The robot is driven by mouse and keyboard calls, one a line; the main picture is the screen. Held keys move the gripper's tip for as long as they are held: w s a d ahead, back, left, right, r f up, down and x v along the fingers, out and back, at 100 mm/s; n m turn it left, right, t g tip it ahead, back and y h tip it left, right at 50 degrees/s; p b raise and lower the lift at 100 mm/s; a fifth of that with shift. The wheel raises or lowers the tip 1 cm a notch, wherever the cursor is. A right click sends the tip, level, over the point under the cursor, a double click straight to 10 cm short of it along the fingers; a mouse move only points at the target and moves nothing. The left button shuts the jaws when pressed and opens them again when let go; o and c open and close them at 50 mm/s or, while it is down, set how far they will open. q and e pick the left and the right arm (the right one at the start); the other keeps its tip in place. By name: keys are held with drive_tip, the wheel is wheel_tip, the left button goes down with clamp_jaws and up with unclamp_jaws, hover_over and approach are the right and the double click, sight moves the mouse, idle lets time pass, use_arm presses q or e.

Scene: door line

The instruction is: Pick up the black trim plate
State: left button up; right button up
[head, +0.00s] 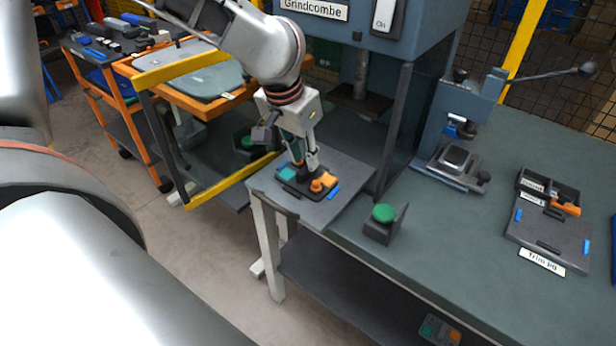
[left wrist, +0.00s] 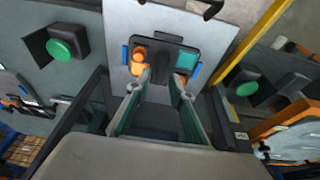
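A black plate (head: 318,194) lies on the grey bed of the press in the head view, with an orange part, a teal pad and blue side pieces on it. The left wrist view also shows this black plate (left wrist: 165,57). I cannot tell whether it is the trim plate itself or a fixture around it. My left gripper (head: 306,163) points down just over it. In the left wrist view the fingers (left wrist: 162,76) are apart, with dark surface showing between their tips. Whether they touch it is unclear. My right gripper is out of view.
The press housing (head: 361,80) stands close behind my left gripper. A yellow-edged guard (head: 232,185) is to the left. A green button (head: 384,213) sits to the right. A hand-lever press (head: 455,150) and a labelled trim jig (head: 548,240) stand on the right bench.

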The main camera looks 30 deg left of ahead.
sight(306, 168)
use_arm(q)
drive_tip(key=x, duration=0.3)
drive_tip(key=shift+w+a+f+b, duration=0.1)
drive_tip(key=shift+f+b, duration=0.2)
drive_tip(key=shift+f, duration=0.05)
drive_tip(key=shift+r, duration=0.1)
clamp_jaws()
